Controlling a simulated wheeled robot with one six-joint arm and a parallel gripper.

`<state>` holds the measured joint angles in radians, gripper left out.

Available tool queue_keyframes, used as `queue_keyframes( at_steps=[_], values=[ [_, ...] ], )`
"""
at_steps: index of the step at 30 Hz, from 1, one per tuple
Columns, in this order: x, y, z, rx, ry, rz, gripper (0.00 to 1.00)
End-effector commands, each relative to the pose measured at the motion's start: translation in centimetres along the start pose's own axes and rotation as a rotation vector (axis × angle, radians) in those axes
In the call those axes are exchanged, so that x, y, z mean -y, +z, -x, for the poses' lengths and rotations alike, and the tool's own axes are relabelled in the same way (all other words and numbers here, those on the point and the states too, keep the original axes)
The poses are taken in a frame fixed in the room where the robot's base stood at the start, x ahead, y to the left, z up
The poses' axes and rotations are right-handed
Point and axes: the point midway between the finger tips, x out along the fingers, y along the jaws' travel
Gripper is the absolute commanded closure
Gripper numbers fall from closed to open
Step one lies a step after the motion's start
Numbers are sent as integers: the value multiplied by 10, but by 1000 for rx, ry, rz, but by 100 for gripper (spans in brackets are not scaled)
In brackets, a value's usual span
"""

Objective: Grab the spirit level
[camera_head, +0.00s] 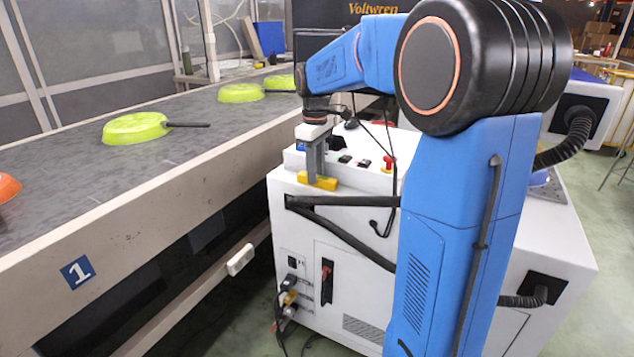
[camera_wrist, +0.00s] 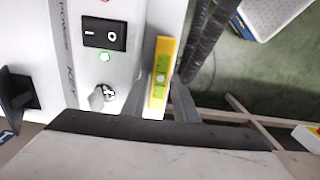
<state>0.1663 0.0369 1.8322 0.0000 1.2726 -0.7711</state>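The spirit level (camera_head: 318,181) is a small yellow bar with a green vial, at the front edge of the white cabinet top. It also shows in the wrist view (camera_wrist: 161,75), lengthwise between my two fingers. My gripper (camera_head: 314,172) points down over it. In the wrist view my gripper (camera_wrist: 160,92) has one finger on each side of the level, with narrow gaps beside it, so it looks open around the level. Whether either finger touches it is hard to see.
The white cabinet (camera_head: 340,240) carries a red button (camera_head: 388,163) and a black rocker switch (camera_wrist: 104,33) close to the level. A conveyor (camera_head: 60,170) with lime-green pans (camera_head: 136,128) runs along the left. Dark hoses (camera_wrist: 207,40) pass right of the level.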

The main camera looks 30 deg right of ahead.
Motion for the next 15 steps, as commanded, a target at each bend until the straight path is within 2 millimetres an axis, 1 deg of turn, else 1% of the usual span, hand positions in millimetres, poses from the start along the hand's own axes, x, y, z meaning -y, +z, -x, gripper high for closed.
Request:
queue_keyframes(
  at_steps=[8,9,11,12,15],
  values=[
    [0,0,-3,0,0,0,73],
    [0,0,-3,0,0,0,83],
    [0,0,-2,0,0,0,97],
    [0,0,-2,0,0,0,100],
    [0,0,-2,0,0,0,100]
  ],
)
